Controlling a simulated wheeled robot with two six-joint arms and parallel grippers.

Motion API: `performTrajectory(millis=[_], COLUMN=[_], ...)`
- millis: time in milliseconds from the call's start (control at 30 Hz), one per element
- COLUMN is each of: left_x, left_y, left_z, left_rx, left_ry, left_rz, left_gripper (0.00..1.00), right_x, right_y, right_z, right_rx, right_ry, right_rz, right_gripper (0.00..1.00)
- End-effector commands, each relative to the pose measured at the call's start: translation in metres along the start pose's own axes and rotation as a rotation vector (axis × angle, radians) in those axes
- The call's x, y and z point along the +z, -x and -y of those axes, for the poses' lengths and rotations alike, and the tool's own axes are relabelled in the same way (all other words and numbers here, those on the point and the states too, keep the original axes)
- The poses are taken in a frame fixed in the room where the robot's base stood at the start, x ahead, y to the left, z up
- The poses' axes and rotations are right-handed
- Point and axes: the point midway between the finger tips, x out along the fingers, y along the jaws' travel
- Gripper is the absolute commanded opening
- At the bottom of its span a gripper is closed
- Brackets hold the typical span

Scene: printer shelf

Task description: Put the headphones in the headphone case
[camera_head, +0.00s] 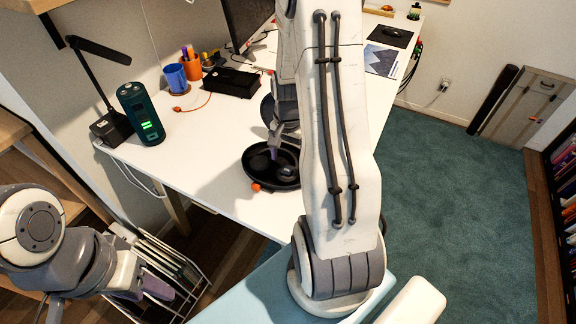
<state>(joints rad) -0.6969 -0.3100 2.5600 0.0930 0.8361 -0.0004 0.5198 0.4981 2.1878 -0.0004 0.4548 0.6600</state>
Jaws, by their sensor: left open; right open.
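The black headphone case (252,178) lies open near the front edge of the white desk. My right arm hides part of the gripper and the right side of the case. My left gripper (150,287) is open and empty at the lower left, below desk height and away from the case.
A small orange object (256,187) sits at the case's front edge. A dark green speaker-like box (141,114), black lamp (112,128), blue cup (176,78) and black box (231,82) stand on the desk. The desk's left front is clear. A wire rack (172,262) stands below.

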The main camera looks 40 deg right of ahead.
Motion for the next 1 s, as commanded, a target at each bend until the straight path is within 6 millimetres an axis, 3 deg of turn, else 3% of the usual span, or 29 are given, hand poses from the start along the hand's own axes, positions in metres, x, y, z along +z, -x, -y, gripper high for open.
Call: performTrajectory(millis=[100,300,700,767,867,1000], left_x=[0.0,0.0,0.0,0.0,0.0,0.0], left_y=[0.002,0.004,0.005,0.005,0.005,0.005], left_z=[0.0,0.0,0.0,0.0,0.0,0.0], left_rx=[0.0,0.0,0.0,0.0,0.0,0.0], left_ry=[0.0,0.0,0.0,0.0,0.0,0.0], left_rz=[0.0,0.0,0.0,0.0,0.0,0.0], left_gripper=[0.5,0.5,0.5,0.5,0.5,0.5], right_x=[-0.001,-0.001,0.008,0.023,0.069,0.161], right_y=[0.029,0.061,0.076,0.081,0.096,0.119], right_z=[0.001,0.001,0.006,0.015,0.037,0.054], right_rx=[-0.004,-0.002,-0.002,-0.006,-0.017,-0.038], right_ry=[0.0,0.0,0.039,0.107,0.311,0.717], right_rz=[-0.005,-0.003,0.0,-0.002,-0.004,-0.002], right_gripper=[0.94,0.94,0.94,0.94,0.94,0.94])
